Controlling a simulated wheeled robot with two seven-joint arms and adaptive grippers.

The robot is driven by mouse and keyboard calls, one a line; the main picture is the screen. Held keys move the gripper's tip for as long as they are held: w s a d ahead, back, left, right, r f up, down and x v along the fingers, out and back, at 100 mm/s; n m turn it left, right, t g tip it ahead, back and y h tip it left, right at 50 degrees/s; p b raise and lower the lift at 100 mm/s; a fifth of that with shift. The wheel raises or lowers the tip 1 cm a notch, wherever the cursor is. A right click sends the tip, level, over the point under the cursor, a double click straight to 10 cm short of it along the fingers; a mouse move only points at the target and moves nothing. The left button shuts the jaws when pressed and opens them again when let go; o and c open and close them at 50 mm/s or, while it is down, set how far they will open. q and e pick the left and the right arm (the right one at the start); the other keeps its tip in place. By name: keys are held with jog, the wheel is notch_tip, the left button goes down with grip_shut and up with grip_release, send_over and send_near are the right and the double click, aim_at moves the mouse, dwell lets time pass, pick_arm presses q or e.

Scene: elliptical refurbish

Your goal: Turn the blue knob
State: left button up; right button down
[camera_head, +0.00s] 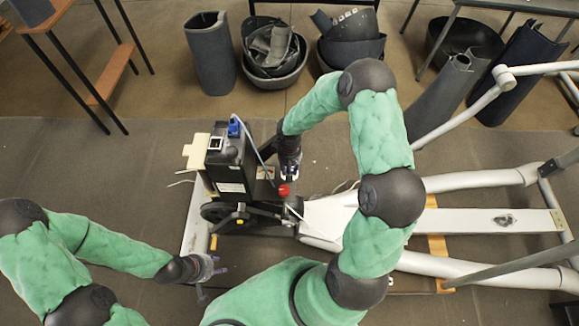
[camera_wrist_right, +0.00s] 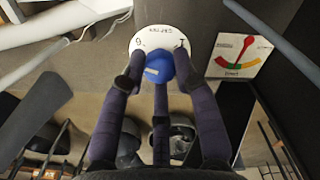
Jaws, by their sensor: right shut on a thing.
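The blue knob (camera_wrist_right: 158,68) sits on a round white dial plate (camera_wrist_right: 150,42) with dark lettering, in the right wrist view. The dark fingers of my right gripper (camera_wrist_right: 160,72) are closed around the knob, with fingers on both sides and one below it. In the head view my right gripper (camera_head: 289,168) is at the black machine housing (camera_head: 232,170), and the blue knob is hidden there. My left gripper (camera_head: 208,270) is empty, with its fingers spread apart, near the front left end of the machine's frame.
A red ball-shaped knob (camera_head: 284,190) is just below my right gripper. A blue connector (camera_head: 234,127) with a cable tops the housing. A coloured gauge card (camera_wrist_right: 241,52) is right of the dial. Grey bins (camera_head: 211,55) stand behind. The machine's long rails (camera_head: 480,180) extend right.

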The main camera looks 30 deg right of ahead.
jog(key=n+p, duration=0.1)
jog(key=n, duration=0.2)
jog(key=shift+n, duration=0.4)
jog(key=n+p, duration=0.1)
jog(key=n, duration=0.2)
jog(key=shift+n+p, duration=0.3)
jog(key=shift+p, duration=0.05)
jog(key=n+p, duration=0.3)
jog(key=n, duration=0.3)
jog(key=n+p, duration=0.3)
jog(key=n, duration=0.4)
jog(key=shift+n+p, duration=0.3)
jog(key=shift+p, duration=0.05)
jog(key=n+p, duration=0.1)
jog(key=n, duration=0.2)
jog(key=shift+p, duration=0.35)
jog(key=shift+n+p, duration=0.55)
jog(key=shift+n, duration=1.15)
